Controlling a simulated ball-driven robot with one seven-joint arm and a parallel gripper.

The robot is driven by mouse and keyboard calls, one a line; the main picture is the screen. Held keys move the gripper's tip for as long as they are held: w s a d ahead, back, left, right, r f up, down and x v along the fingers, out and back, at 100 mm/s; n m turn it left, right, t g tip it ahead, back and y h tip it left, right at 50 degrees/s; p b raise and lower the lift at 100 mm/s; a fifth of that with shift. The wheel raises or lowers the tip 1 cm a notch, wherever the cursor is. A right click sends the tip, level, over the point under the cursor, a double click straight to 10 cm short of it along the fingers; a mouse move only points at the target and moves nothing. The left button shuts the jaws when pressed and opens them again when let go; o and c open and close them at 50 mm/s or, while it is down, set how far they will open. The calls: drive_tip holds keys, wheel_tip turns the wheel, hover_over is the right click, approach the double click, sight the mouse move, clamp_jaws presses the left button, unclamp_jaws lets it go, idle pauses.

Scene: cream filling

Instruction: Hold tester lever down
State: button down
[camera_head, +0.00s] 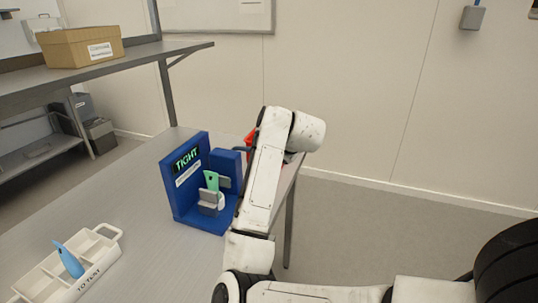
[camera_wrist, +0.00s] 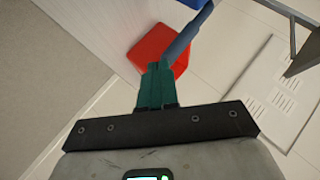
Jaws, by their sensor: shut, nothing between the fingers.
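The blue tester (camera_head: 185,207) stands on the table in the head view. Its display (camera_head: 187,159) reads "TIGHT" in green letters. A green piece (camera_head: 211,180) sits upright in its grey holder (camera_head: 208,198). In the wrist view a grey-blue rod (camera_wrist: 188,37), which looks like the lever, runs down to the fingertips of my gripper (camera_wrist: 155,70). My gripper is shut with its green fingers together, at the rod's lower end. I cannot tell whether they press on it. In the head view my arm hides my gripper and the lever.
A white tray (camera_head: 96,240) marked "TO TEST" holds a blue piece (camera_head: 69,261) at the front left. A red object (camera_head: 250,138) shows beside my arm, and a red surface (camera_wrist: 145,54) lies behind the fingertips. A shelf (camera_head: 110,72) carries a cardboard box (camera_head: 84,47).

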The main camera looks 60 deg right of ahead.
drive_tip(key=v, duration=0.6)
drive_tip(key=shift+a+r, duration=0.2)
drive_tip(key=shift+r, duration=0.1)
